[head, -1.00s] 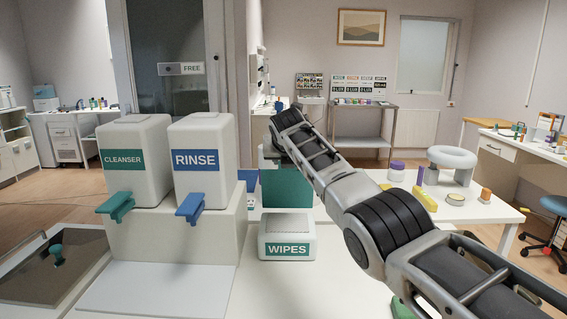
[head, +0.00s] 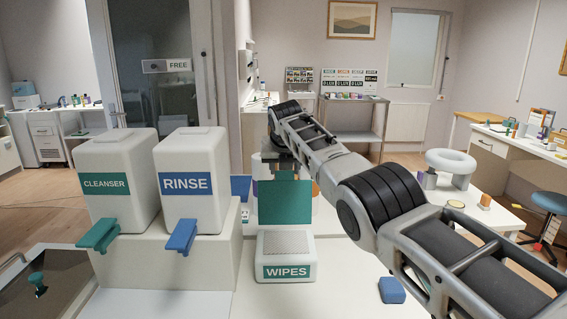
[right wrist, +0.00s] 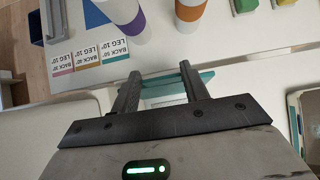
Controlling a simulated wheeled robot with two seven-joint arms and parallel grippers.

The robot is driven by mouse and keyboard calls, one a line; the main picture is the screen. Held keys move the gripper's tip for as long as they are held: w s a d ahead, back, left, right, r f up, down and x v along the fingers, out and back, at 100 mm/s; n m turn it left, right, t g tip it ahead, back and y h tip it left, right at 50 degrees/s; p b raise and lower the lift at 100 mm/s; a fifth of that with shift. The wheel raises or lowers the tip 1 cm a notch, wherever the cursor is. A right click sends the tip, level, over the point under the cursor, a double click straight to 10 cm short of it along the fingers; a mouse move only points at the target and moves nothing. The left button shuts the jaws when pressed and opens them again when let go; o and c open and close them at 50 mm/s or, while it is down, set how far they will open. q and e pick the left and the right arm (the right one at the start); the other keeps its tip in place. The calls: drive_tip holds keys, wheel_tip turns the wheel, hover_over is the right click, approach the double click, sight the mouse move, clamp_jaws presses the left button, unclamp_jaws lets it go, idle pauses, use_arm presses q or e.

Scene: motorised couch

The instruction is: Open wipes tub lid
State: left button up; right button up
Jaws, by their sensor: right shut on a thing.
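The white wipes tub (head: 286,252) stands on the white counter, with a green WIPES label on its front. Its teal lid (head: 285,203) stands up at the back edge, and the grey perforated top shows. My right gripper (head: 283,166) is at the lid's upper edge, partly hidden by my own arm. In the right wrist view my right gripper (right wrist: 160,76) is shut on the lid (right wrist: 176,86), which shows as a teal strip between the fingers. My left gripper is in no view.
White CLEANSER (head: 115,180) and RINSE (head: 191,182) dispensers stand on a raised block left of the tub. A blue block (head: 392,290) lies on the counter to the right. Cups and printed cards (right wrist: 87,57) lie beyond the gripper.

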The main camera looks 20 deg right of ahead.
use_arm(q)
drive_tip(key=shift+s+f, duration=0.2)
use_arm(e)
drive_tip(key=shift+w+r, duration=0.1)
drive_tip(key=shift+r, duration=0.35)
drive_tip(key=o, duration=1.4)
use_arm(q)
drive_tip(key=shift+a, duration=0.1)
use_arm(e)
drive_tip(key=shift+f, duration=0.25)
use_arm(q)
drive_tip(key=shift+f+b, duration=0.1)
drive_tip(key=shift+b, duration=0.2)
use_arm(e)
drive_tip(key=shift+s+a+r+b, duration=0.1)
drive_tip(key=shift+s+r+b, duration=0.3)
drive_tip(key=shift+b, duration=0.3)
use_arm(q)
drive_tip(key=b, duration=0.1)
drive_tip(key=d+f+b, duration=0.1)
drive_tip(key=b, duration=0.1)
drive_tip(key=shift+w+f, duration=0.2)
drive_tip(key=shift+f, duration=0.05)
use_arm(e)
drive_tip(key=v, duration=1.4)
drive_tip(key=shift+s+r, duration=0.3)
